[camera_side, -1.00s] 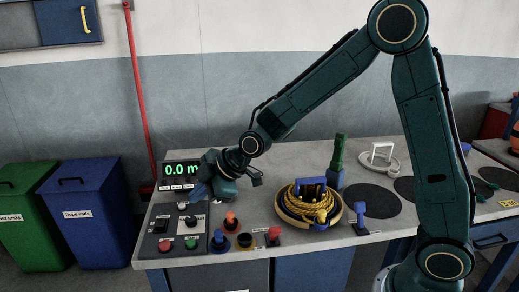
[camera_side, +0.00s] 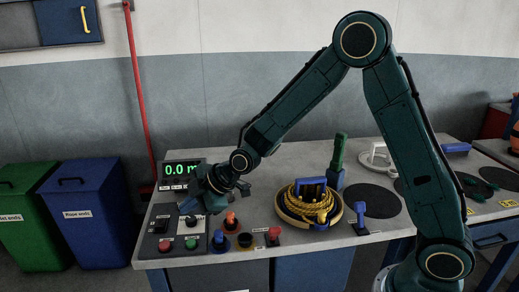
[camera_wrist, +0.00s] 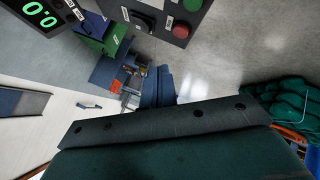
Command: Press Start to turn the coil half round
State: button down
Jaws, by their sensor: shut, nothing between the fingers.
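The control panel (camera_side: 154,229) lies at the left of the bench, with a green button (camera_side: 191,243) and a red button (camera_side: 164,246) near its front edge. Their labels are too small to read in the side view. My gripper (camera_side: 187,207) is shut and empty, above the panel's back part and behind the green button, not touching it. In the wrist view my shut fingers (camera_wrist: 158,90) point away from the red button (camera_wrist: 185,30); the green button (camera_wrist: 193,4) shows at the top edge. The yellow coil (camera_side: 308,204) lies in a round tan holder with blue parts.
A display (camera_side: 182,170) reading 0.0 m stands behind the panel. Orange (camera_side: 231,222), blue and red knobs stand between panel and coil. A green-handled tool (camera_side: 338,152) stands upright behind the coil. Blue and green bins stand left of the bench.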

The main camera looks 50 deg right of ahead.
aim_at(195, 242)
jog(key=shift+f, duration=4.25)
jog(key=shift+f, duration=0.9)
jog(key=shift+r, duration=3.45)
